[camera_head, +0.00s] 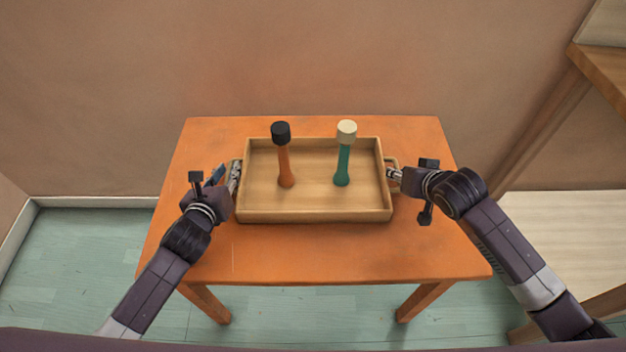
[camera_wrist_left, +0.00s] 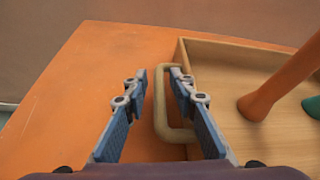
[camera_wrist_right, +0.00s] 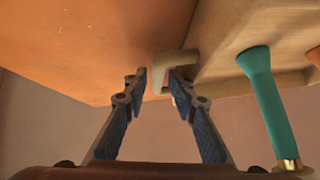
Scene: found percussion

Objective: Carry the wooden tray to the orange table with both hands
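The wooden tray (camera_head: 315,216) rests flat on the orange table (camera_head: 320,262). It holds two upright mallet-like objects, an orange one with a black head (camera_head: 284,160) and a green one with a cream head (camera_head: 344,160). My left gripper (camera_head: 235,175) is at the tray's left handle (camera_wrist_left: 160,112). Its fingers are spread, with the handle's outer bar between them and not clamped. My right gripper (camera_head: 391,174) is at the right handle (camera_wrist_right: 159,78). Its fingers are also apart, one on each side of the handle's outer bar. In the head view the left handle is mostly hidden.
The table has bare room in front of the tray and at both sides. A wall (camera_head: 330,60) stands close behind the table. A wooden piece of furniture (camera_head: 602,70) stands at the right, with a pale surface (camera_head: 560,235) below it.

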